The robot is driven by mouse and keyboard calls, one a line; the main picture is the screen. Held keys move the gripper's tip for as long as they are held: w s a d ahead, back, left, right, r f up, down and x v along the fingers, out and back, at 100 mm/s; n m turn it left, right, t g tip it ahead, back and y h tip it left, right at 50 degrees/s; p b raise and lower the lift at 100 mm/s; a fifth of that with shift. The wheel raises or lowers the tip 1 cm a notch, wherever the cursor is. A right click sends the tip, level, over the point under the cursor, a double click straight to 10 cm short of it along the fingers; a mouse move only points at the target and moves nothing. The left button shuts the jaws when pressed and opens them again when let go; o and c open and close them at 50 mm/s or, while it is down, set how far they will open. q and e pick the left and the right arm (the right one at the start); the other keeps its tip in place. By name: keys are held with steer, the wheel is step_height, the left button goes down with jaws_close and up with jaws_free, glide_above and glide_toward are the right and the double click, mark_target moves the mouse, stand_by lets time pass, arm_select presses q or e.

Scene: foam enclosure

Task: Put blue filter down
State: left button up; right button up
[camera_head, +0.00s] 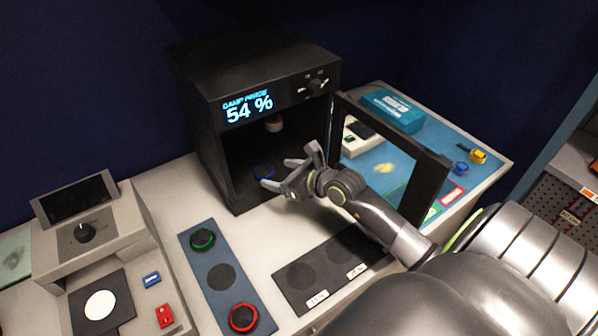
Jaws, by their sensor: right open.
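A small dark blue ring, which looks like the blue filter (263,171), is low inside the open black enclosure (225,150). My right gripper (274,174) reaches into the enclosure's front opening from the right, with its two fingers spread. The fingertips are close to the blue filter; I cannot tell whether they touch it. A green-rimmed filter (202,240) and a red-rimmed filter (243,318) sit on a grey-blue holder (194,262), with an empty dark round spot between them. My left gripper is not in view.
The enclosure's framed door (430,190) stands open to the right, close to my right arm. A dark plate with two round spots (296,275) lies in front. A control box (105,235) stands left. A blue mat (480,180) with several small items lies right.

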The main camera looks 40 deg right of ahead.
steer(key=v, duration=0.7)
steer(key=shift+f, duration=0.1)
stand_by(0.4)
